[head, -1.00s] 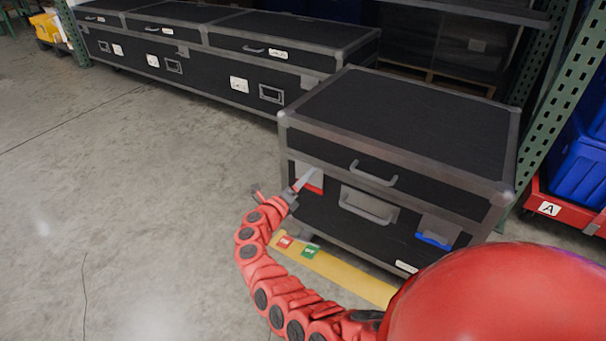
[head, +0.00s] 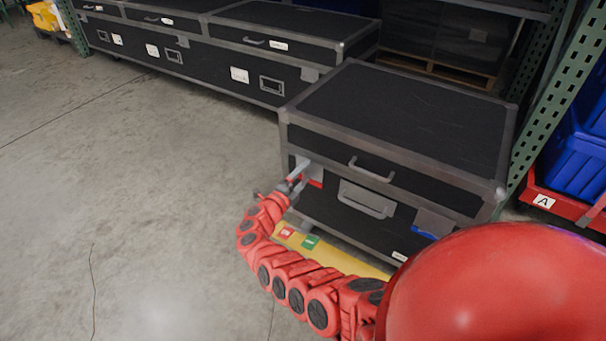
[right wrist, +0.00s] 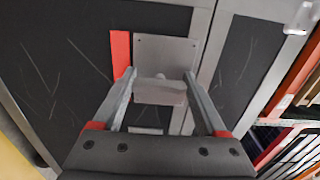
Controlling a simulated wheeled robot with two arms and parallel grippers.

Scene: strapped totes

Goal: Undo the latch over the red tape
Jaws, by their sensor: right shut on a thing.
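The black case (head: 400,120) with grey metal edges stands in front of me, lid down. On the left of its front is a grey latch plate (head: 313,171) with red tape (head: 316,183) beneath it. My right gripper (head: 300,173) is at this latch, its fingers partly covering it. In the right wrist view the fingers (right wrist: 160,85) are shut on the latch's small grey lever (right wrist: 160,93), with the plate (right wrist: 168,52) behind it and the red tape (right wrist: 121,52) beside it. A second latch (head: 434,221) with blue tape (head: 424,233) is farther right. My left gripper is not in view.
A grey handle (head: 367,199) sits between the two latches. A yellow floor strip (head: 340,262) with a red label (head: 286,233) and a green label (head: 310,242) lies before the case. Long black cases (head: 220,55) stand behind; blue totes (head: 575,150) stand right. The left floor is open.

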